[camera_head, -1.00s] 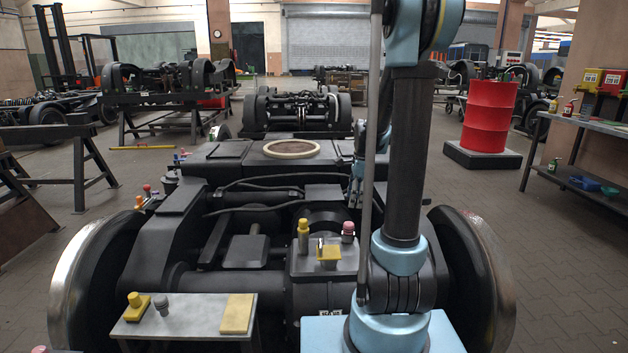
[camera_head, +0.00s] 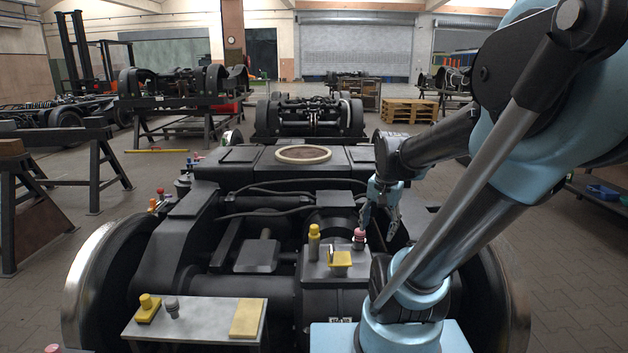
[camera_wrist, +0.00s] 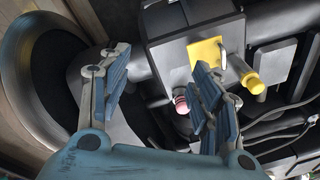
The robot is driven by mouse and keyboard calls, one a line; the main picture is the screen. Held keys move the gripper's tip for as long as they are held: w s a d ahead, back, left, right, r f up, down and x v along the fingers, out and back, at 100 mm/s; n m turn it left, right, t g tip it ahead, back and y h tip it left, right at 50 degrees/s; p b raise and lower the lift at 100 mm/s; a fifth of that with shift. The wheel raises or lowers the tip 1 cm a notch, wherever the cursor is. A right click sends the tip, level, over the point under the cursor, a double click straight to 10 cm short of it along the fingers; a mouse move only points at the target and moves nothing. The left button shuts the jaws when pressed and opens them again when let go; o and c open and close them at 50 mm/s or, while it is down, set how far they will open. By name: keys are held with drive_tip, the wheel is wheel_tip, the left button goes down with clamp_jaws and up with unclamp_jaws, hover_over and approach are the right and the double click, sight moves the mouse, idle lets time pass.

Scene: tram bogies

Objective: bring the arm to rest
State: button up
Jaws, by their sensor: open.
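My arm (camera_head: 490,200) is bent, with its elbow raised high at the right and the forearm reaching left. My gripper (camera_head: 380,222) is open and empty, just right of the pink-topped fitting (camera_head: 359,239) on a dark box (camera_head: 337,268) of the bogie. In the wrist view the open fingers (camera_wrist: 160,70) frame the bogie below. The pink-topped fitting (camera_wrist: 181,104) appears left of the right finger. The right finger partly overlaps the yellow block (camera_wrist: 206,52) in that picture. Whether any finger touches a part cannot be told.
A yellow cylinder (camera_head: 314,241) stands on the same box. The bogie frame (camera_head: 185,235) and wheels (camera_head: 105,285) fill the foreground. A small side table (camera_head: 195,320) carries a yellow pad (camera_head: 248,317) and small fittings.

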drive_tip(key=s+f+n, duration=0.4)
drive_tip(key=s+n, duration=0.2)
drive_tip(key=s, duration=0.3)
drive_tip(key=shift+d+f+n+t, duration=0.2)
drive_tip(key=shift+f+n+t, duration=0.1)
drive_tip(key=shift+f, duration=0.1)
drive_tip(key=shift+w+f, duration=0.2)
drive_tip(key=shift+w, duration=0.25)
idle(1.5)
